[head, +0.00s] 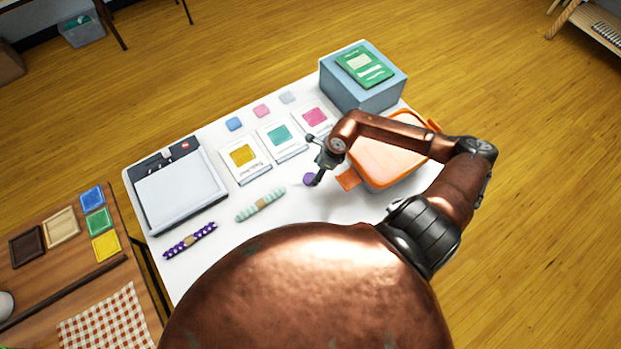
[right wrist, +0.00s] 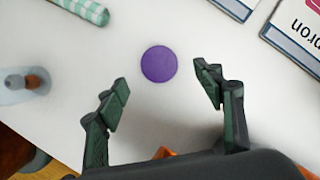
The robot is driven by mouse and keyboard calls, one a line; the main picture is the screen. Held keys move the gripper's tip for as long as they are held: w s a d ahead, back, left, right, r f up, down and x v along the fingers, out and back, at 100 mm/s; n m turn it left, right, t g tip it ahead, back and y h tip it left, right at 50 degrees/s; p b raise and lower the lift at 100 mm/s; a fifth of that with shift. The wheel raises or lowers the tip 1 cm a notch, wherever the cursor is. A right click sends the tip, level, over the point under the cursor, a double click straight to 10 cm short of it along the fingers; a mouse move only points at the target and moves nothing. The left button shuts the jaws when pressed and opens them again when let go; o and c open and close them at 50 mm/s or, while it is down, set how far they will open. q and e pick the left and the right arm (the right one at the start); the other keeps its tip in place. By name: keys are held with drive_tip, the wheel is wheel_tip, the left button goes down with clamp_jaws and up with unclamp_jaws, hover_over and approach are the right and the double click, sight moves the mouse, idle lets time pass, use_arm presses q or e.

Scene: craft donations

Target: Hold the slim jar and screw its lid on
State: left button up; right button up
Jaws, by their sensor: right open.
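A round purple disc, which looks like the lid (head: 308,179), lies on the white table. In the right wrist view the lid (right wrist: 159,64) shows between and just beyond my fingertips. My right gripper (head: 315,162) is open and empty above it; its spread fingers show in the wrist view (right wrist: 163,82). No clear slim jar shows in the head view, where my copper body covers the near table edge. A pale object with a grey and brown top (right wrist: 20,83) stands at the left of the wrist view; I cannot tell whether it is the jar. My left gripper is out of view.
A mint roll (head: 260,204) and a purple patterned roll (head: 190,241) lie left of the lid. An orange container (head: 386,158) stands right, under my arm. Behind are cards (head: 243,157), a blue box (head: 361,89) and a grey tray device (head: 180,191).

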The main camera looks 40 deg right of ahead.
sight(311, 178)
drive_tip(key=x, duration=0.5)
drive_tip(key=shift+a+f, duration=0.1)
drive_tip(key=shift+c, duration=0.6)
drive_tip(key=c, duration=0.7)
